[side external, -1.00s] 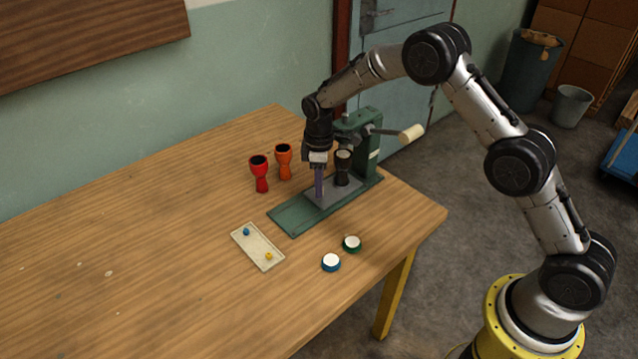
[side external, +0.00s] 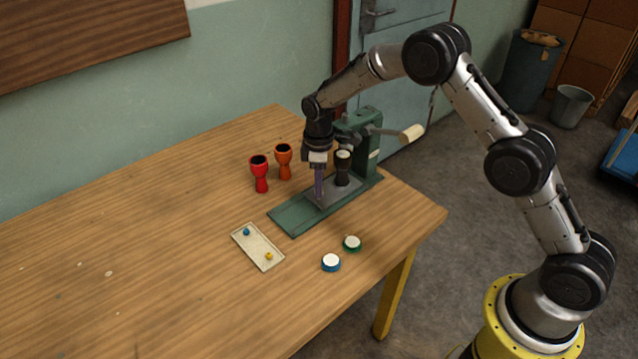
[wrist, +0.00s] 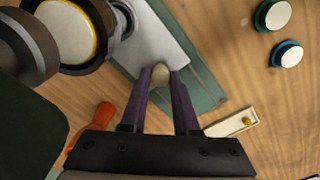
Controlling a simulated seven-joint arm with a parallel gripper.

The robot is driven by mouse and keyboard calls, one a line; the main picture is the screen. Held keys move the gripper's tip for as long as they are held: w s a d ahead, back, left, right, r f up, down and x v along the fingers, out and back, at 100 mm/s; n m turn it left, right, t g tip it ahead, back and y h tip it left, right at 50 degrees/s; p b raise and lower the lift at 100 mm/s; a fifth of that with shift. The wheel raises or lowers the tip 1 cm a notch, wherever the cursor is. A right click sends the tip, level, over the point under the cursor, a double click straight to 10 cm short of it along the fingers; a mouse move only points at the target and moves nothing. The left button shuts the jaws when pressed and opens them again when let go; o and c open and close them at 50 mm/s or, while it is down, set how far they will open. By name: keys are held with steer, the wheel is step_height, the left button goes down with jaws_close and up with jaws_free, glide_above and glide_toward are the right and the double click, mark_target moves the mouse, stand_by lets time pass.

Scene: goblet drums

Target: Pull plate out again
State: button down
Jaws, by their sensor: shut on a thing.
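The grey plate (side external: 323,194) lies on the green base (side external: 291,217) of the press (side external: 367,140). A black goblet drum (side external: 342,172) with a pale head stands upright on the plate, close to the press column. In the wrist view the plate (wrist: 172,45) runs up from between my fingers, and the drum's head (wrist: 68,32) shows at upper left. My gripper (side external: 319,200) points down at the plate's front end. In the wrist view its fingers (wrist: 161,82) are shut on a rounded pale knob (wrist: 160,74) at that end. The knob is hidden in the side view.
A red goblet (side external: 260,172) and an orange goblet (side external: 284,160) stand behind and left of the press. A tray (side external: 258,248) with a blue and a yellow piece lies in front. A blue-rimmed disc (side external: 331,262) and green-rimmed disc (side external: 352,243) lie nearby. The table's left is clear.

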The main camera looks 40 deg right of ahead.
steer(key=a, duration=1)
steer(key=shift+r, duration=0.1)
steer(key=c, duration=0.7)
jaws_free()
steer(key=shift+o, duration=0.2)
steer(key=shift+r, duration=0.25)
step_height(320, 180, up, 13)
steer(key=shift+r, duration=0.15)
